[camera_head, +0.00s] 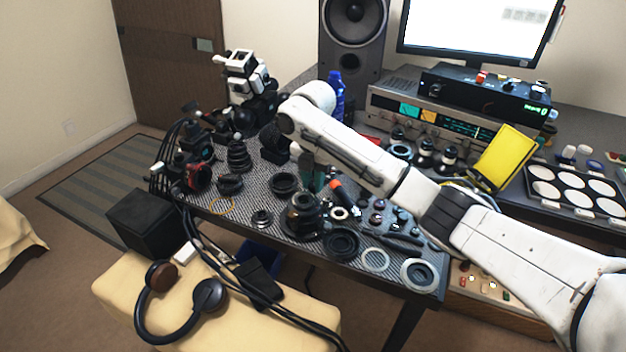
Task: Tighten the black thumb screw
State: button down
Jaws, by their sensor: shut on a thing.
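My white arm comes in from the right and reaches over the table to its wrist near the back. My gripper (284,158), dark, points down from the wrist among black lens parts. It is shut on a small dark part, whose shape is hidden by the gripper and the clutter. I cannot make out the black thumb screw for certain among the dark parts. A black lens body (304,218) stands on the table in front of the gripper. A black ring (284,184) lies just below the gripper in the picture.
The patterned table (210,211) is crowded. A stacked black lens (238,156) and camera gear stand left. A red-tipped tool (345,195) and pale rings (375,259) lie right. A blue bottle (337,98) and speaker (353,38) stand behind. Headphones (209,297) lie on a bench.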

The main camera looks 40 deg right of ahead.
aim_at(313, 185)
jog(key=shift+r+m+p, duration=0.1)
jog(key=shift+m+p, duration=0.2)
jog(key=shift+p, duration=0.05)
jog(key=m+p, duration=0.2)
jog(key=p, duration=0.1)
jog(key=shift+a+r, duration=0.1)
jog(key=shift+r, duration=0.05)
jog(key=shift+f+m+p, duration=0.2)
jog(key=shift+m+p, duration=1.35)
jog(key=shift+m, duration=0.25)
jog(key=c, duration=0.9)
grip_release()
jog(key=shift+c, duration=0.2)
notch_tip(313, 185, up, 11)
jog(key=p, duration=0.2)
